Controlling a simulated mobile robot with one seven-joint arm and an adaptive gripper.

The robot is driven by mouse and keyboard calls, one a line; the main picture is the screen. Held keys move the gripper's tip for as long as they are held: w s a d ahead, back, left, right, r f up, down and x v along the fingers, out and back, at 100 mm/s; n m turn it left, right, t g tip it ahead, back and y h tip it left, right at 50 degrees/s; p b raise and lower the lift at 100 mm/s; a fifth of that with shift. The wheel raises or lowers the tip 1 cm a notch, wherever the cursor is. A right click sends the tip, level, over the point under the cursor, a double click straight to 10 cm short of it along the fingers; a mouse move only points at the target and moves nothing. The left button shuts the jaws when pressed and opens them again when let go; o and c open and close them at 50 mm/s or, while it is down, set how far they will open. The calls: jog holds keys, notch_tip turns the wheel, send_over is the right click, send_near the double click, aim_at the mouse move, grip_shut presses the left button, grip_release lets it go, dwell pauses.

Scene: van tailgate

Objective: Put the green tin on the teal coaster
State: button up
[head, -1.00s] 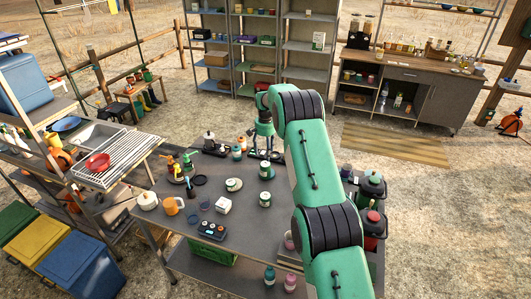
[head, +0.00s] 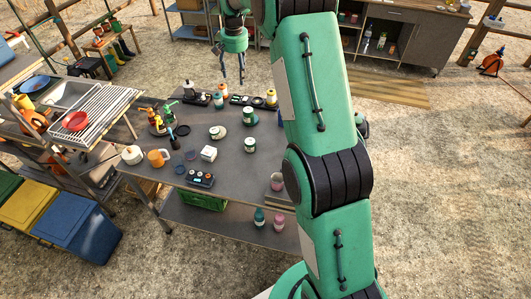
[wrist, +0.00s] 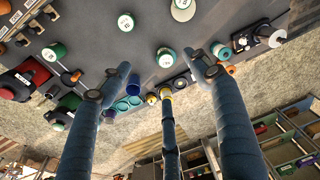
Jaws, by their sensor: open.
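Several pale-labelled tins with green or teal parts stand on the grey table; I cannot tell which one is the green tin. One tin (head: 250,144) stands on bare table and shows in the wrist view (wrist: 125,22). Another tin (head: 250,116) stands behind it, with a teal edge around it in the wrist view (wrist: 166,57). I cannot make out the teal coaster for certain. My gripper (head: 232,76) is open and empty above the table's back edge; its spread fingers also show in the wrist view (wrist: 165,82).
A white box (head: 208,153), an orange mug (head: 158,158), a white pot (head: 132,154) and blue discs (head: 192,155) occupy the table's left part. Jars and trays line the back edge. My arm hides the table's right side. Bare table lies front centre.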

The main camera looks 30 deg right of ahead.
jog(key=s+a+r+n+t, duration=0.1)
jog(key=s+a+r+n, duration=0.1)
jog(key=s+a+r, duration=0.65)
jog(key=s+a+r+n+t, duration=0.1)
jog(key=s+a+r, duration=0.2)
jog(key=s+r, duration=1.05)
jog(key=s+a+f+n, duration=0.1)
jog(key=s+a+f, duration=0.1)
jog(key=s, duration=0.9)
jog(key=s+a+f+n+t, duration=0.1)
jog(key=s+a+f, duration=0.1)
jog(key=s, duration=0.9)
jog(key=s+a+f+n+t, duration=0.1)
jog(key=s+a+f, duration=0.1)
jog(key=s, duration=0.9)
jog(key=shift+a+f, duration=0.15)
jog(key=shift+a, duration=0.3)
jog(key=shift+f, duration=0.1)
notch_tip(320, 180, down, 7)
jog(key=b, duration=0.7)
